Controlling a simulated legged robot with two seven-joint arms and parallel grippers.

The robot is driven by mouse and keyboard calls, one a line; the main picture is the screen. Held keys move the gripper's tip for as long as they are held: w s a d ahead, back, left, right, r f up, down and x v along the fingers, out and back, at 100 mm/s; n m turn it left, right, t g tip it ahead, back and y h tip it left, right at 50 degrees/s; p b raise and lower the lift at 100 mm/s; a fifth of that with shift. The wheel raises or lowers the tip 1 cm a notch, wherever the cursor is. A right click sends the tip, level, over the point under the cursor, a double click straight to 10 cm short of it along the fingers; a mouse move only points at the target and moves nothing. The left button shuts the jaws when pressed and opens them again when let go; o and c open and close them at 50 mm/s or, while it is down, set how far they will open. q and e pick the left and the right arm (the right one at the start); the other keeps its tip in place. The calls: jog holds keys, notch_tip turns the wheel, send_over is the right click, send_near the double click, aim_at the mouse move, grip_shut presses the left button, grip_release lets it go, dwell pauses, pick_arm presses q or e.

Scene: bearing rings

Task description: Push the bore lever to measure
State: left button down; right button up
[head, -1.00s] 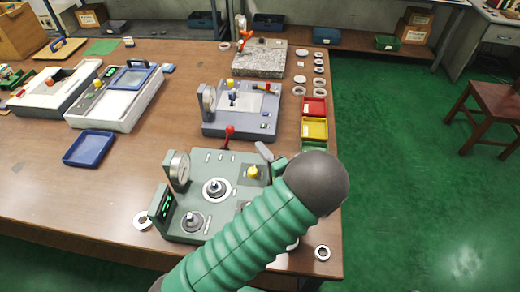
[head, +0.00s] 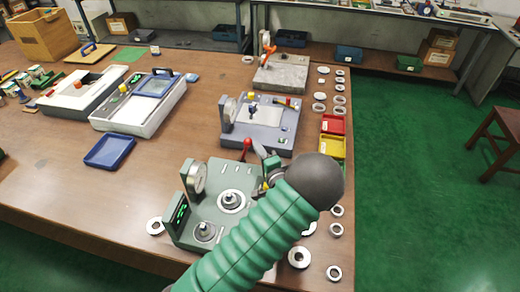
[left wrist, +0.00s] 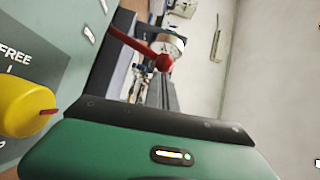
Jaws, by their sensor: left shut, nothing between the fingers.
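The green-grey bore gauge station (head: 222,180) stands on the table, with a dial (head: 196,178), a centre post (head: 232,200) and a red-knobbed lever (head: 247,143) at its far edge. In the left wrist view the red lever (left wrist: 164,62) points out past the green panel. My left gripper (head: 261,150) is shut and empty, just right of the red knob; I cannot tell whether it touches. The left forearm hides the station's right side. A yellow knob by the word FREE (left wrist: 25,106) shows in the left wrist view.
A second grey gauge station (head: 262,125) stands just behind. Loose rings (head: 299,257) lie along the right edge, near red (head: 333,124) and yellow bins (head: 331,146). A blue tray (head: 110,151) lies left, with bare table around it.

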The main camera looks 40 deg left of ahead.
pick_arm(q)
jog(key=s+a+r+n+h+p, duration=0.2)
jog(key=s+a+n+h+p, duration=0.2)
jog(key=a, duration=0.4)
jog(key=s+p, duration=0.1)
jog(key=p, duration=0.1)
jog(key=shift+a+n+p, duration=0.3)
jog(key=shift+n+p, duration=0.1)
jog(key=shift+a, duration=0.1)
dwell(0.4)
